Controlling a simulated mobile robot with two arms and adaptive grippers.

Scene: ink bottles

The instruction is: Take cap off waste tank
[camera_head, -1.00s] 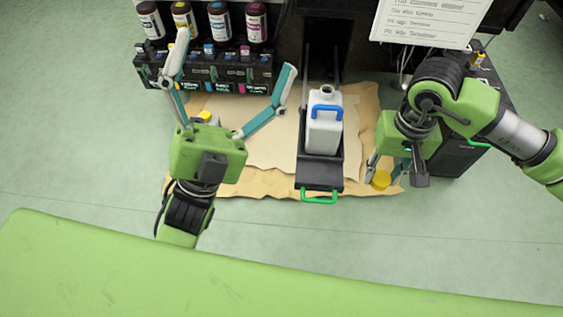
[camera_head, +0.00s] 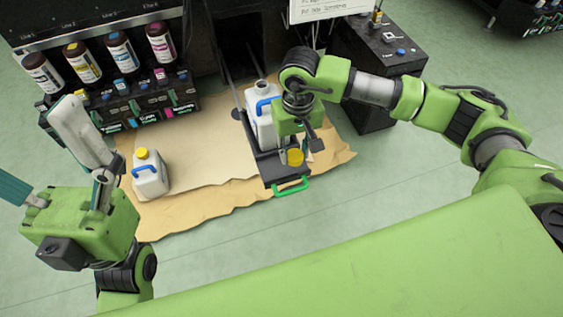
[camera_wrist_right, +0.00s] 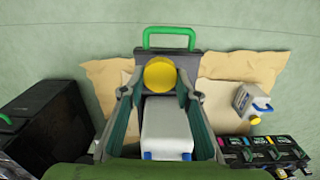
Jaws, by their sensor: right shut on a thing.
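My right gripper (camera_head: 294,153) is shut on a yellow cap (camera_head: 295,158), held over the front of the black tray (camera_head: 286,177). In the right wrist view the cap (camera_wrist_right: 160,74) sits between the fingertips. A white tank (camera_head: 258,128) with a blue handle stands on the tray behind the gripper, partly hidden by it. Its neck (camera_head: 261,86) shows no cap. A second white tank (camera_head: 151,179) with a yellow cap (camera_head: 142,153) on it stands on the cardboard to the left. My left gripper (camera_head: 55,165) is open and empty near the left edge, its fingers spread wide.
Ink bottles (camera_head: 122,52) stand on a black rack (camera_head: 150,103) at the back left. A dark cabinet (camera_head: 368,85) stands right of the tray. The tray's green handle (camera_head: 291,188) faces front. Bare cardboard (camera_head: 215,170) lies between the two tanks.

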